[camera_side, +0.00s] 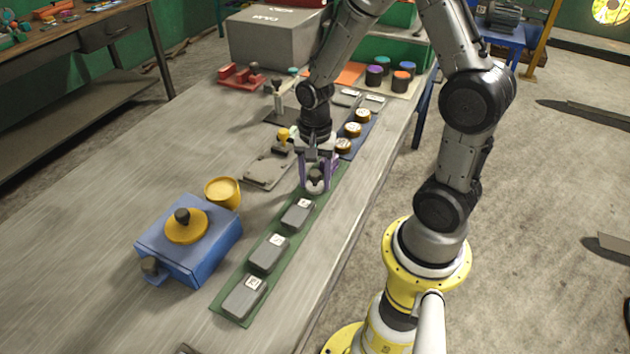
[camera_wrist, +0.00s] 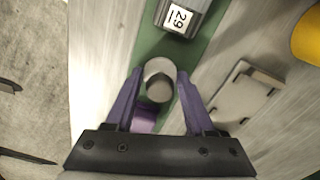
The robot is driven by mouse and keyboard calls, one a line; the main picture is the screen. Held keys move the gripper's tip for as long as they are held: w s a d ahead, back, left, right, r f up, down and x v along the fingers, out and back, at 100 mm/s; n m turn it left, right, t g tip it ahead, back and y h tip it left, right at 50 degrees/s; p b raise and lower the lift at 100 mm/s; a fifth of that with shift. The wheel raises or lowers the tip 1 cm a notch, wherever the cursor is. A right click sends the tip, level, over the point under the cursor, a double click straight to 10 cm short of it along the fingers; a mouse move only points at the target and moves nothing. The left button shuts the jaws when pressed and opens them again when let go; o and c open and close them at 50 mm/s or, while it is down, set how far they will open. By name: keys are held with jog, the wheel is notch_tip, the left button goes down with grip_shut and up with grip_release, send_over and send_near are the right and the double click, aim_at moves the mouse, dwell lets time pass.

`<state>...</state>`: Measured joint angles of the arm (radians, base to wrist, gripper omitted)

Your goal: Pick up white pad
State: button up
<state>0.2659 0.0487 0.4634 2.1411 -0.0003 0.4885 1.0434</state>
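A round whitish pad with a dark grey knob on top stands on the far end of a long green mat (camera_side: 232,306). In the wrist view the white pad (camera_wrist: 153,69) is between my fingertips; in the side view the white pad (camera_side: 317,188) is partly hidden by my fingers. My gripper (camera_side: 318,181) points down over it, with one purple finger on each side. In the wrist view my gripper (camera_wrist: 160,76) is open, with narrow gaps beside the pad. A purple piece (camera_wrist: 144,119) lies nearer the palm; what it belongs to is unclear.
Grey blocks with number labels (camera_side: 268,254) line the green mat. A grey plate (camera_side: 266,172), yellow cup (camera_side: 222,192) and blue box (camera_side: 200,245) stand to the left. The bench's left side is bare.

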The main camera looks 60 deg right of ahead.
aim_at(317, 174)
grip_shut()
jog(key=shift+r, duration=0.15)
jog(key=shift+r, duration=0.2)
jog(key=r, duration=0.3)
jog(key=shift+s+r, duration=0.2)
jog(key=shift+s, duration=0.1)
jog(key=s+a+r, duration=0.3)
jog(key=s+r, duration=0.6)
jog(key=s, duration=0.4)
jog(key=shift+a, duration=0.35)
